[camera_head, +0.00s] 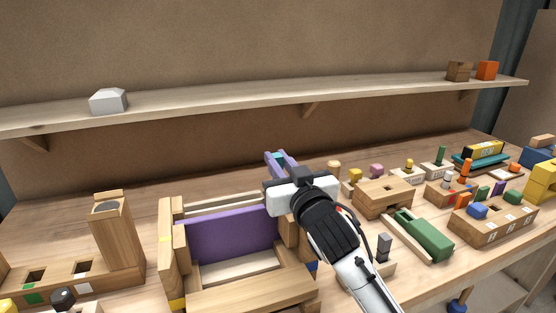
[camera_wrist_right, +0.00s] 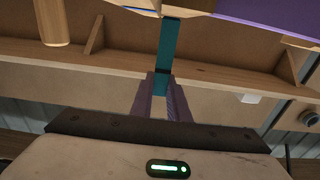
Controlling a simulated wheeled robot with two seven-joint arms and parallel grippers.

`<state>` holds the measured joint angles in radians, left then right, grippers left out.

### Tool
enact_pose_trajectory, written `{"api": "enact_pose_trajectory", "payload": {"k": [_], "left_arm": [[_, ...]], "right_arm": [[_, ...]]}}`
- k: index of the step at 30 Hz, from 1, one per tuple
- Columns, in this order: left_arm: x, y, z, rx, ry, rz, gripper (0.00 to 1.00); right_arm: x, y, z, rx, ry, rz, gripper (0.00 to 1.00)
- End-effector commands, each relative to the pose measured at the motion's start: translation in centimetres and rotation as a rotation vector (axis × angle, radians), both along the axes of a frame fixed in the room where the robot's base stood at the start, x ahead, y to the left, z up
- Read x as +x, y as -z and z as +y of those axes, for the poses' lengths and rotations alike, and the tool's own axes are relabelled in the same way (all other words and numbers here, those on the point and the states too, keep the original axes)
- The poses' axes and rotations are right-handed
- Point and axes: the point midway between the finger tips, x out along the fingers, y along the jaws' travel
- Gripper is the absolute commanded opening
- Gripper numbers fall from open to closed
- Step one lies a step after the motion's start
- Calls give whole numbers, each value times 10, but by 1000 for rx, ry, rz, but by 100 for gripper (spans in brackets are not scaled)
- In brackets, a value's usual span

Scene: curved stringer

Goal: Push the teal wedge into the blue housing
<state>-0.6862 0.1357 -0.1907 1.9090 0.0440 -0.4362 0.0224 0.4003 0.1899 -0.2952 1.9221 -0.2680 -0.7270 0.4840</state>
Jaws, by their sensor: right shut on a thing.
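My right gripper (camera_head: 281,160) reaches in from the lower right, its purple fingers pointing away at the back edge of the wooden frame. It is shut on the teal wedge (camera_head: 279,157), of which only a small part shows between the fingers. In the right wrist view the teal wedge (camera_wrist_right: 171,45) is a long narrow strip, running from between the fingertips (camera_wrist_right: 161,88) up to wooden and blue edges at the top. I cannot tell whether it touches them. The blue housing is not clearly seen; a small blue patch (camera_head: 312,266) shows beside the frame. My left gripper is not in view.
A wooden frame with a purple panel (camera_head: 230,235) stands left of my right arm. A wooden stand (camera_head: 118,235) is farther left. Wooden blocks (camera_head: 384,198) and a green piece (camera_head: 425,235) crowd the right. A shelf (camera_head: 220,100) runs along the back wall.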

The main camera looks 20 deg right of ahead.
Motion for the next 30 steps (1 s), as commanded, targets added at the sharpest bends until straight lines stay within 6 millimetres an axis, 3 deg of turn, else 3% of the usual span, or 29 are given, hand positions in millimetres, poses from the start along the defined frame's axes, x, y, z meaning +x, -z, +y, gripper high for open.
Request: {"api": "enact_pose_trajectory", "payload": {"k": [30], "left_arm": [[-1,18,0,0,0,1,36]], "right_arm": [[0,26,0,0,0,-1,0]]}}
